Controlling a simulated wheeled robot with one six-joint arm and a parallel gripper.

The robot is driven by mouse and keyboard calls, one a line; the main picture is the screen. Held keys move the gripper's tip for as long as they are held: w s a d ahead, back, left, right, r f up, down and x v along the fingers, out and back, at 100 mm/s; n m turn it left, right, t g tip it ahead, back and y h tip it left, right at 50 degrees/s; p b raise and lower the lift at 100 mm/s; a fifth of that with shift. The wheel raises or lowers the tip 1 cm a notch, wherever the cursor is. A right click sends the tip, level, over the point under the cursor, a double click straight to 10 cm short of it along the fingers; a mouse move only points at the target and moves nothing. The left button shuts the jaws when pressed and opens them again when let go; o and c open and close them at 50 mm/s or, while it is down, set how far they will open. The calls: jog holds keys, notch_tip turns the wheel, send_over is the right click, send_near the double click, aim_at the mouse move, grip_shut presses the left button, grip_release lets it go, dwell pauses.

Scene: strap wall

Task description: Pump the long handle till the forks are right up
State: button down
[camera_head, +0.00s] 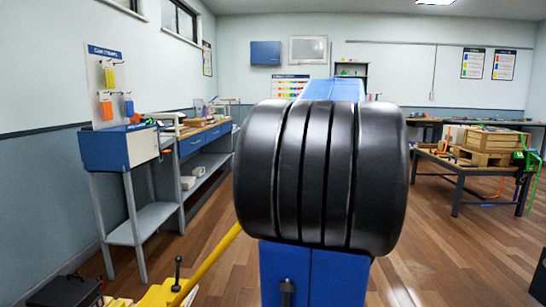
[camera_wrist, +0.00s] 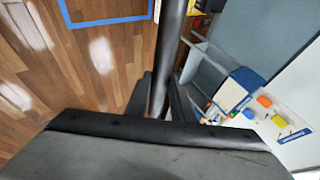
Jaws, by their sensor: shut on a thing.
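The long handle (camera_head: 214,262) shows in the head view as a yellow bar. It slants up from the yellow body (camera_head: 158,294) at the lower left and goes out of sight behind my own arm. In the wrist view a dark round bar (camera_wrist: 171,45), which looks like the handle's grip, runs between the fingers of my gripper (camera_wrist: 160,95). My gripper is shut on it. My gripper is hidden in the head view. The forks cannot be made out in either view, so their height cannot be told.
A short black lever with a knob (camera_head: 178,262) stands by the yellow body. A blue and white cabinet on legs (camera_head: 120,148) and a workbench (camera_head: 205,135) line the left wall. A table with wooden crates (camera_head: 470,157) stands at the right. Wooden floor between is clear.

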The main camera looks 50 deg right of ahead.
jog(key=s+d+f+t, duration=0.1)
jog(key=s+d+f, duration=0.3)
jog(key=s+f, duration=0.2)
jog(key=s+d+f+t+y, duration=0.1)
jog(key=s+d+f, duration=0.4)
jog(key=f, duration=0.6)
jog(key=s+d+f+m+t+y, duration=0.1)
jog(key=s+d+f, duration=0.3)
jog(key=f, duration=0.5)
jog(key=shift+s+d+t, duration=0.25)
jog(key=shift+s+t, duration=0.15)
jog(key=shift+s, duration=1)
jog(key=c, duration=1.5)
grip_release()
jog(key=shift+d+f, duration=0.1)
jog(key=shift+c, duration=0.2)
jog(key=shift+r, duration=0.25)
